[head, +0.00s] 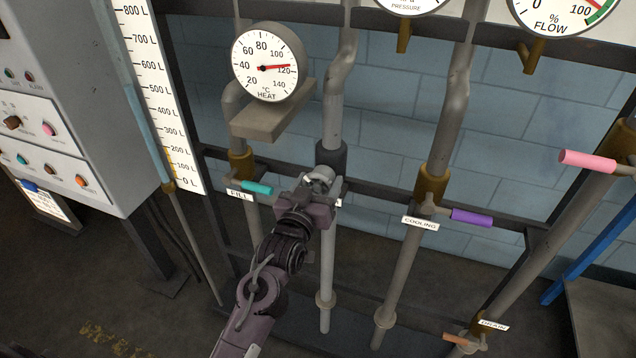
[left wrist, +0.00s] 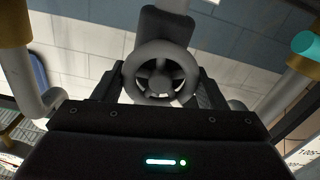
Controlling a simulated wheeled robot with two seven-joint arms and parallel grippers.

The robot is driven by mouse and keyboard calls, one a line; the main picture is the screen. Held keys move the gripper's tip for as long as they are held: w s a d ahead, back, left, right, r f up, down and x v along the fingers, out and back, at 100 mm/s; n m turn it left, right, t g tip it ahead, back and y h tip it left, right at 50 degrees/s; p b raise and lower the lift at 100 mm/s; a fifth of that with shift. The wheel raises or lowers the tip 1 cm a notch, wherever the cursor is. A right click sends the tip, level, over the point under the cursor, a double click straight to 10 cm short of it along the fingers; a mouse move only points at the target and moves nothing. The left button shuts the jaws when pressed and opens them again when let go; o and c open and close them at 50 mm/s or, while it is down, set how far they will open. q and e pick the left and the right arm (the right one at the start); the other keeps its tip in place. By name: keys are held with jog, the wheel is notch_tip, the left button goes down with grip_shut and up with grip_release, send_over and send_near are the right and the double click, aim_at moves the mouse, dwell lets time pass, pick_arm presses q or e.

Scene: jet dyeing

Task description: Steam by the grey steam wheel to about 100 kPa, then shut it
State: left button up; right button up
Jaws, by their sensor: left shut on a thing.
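The grey steam wheel (head: 321,175) sits on the middle vertical pipe, below a dark collar. It also shows in the left wrist view (left wrist: 160,76), spoked and round, between the two jaws. My left gripper (head: 316,190) is shut on the wheel and partly hides it, along with its label. The pressure gauge (head: 412,4) is cut off by the top edge of the head view, so its needle and reading cannot be seen. My right gripper is in neither view.
The heat gauge (head: 268,62) reads a little under 120 °C. A teal fill handle (head: 257,188) is left of the wheel; a purple cooling handle (head: 472,218) and a pink handle (head: 587,161) are right. A control cabinet (head: 75,120) stands at left.

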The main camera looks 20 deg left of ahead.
pick_arm(q)
jog(key=o, duration=1)
jog(key=s+b, duration=0.1)
jog(key=s, duration=0.5)
jog(key=shift+s+a+f+b, duration=0.1)
jog(key=shift+s+b, duration=0.25)
jog(key=shift+b, duration=0.05)
jog(key=shift+s, duration=0.55)
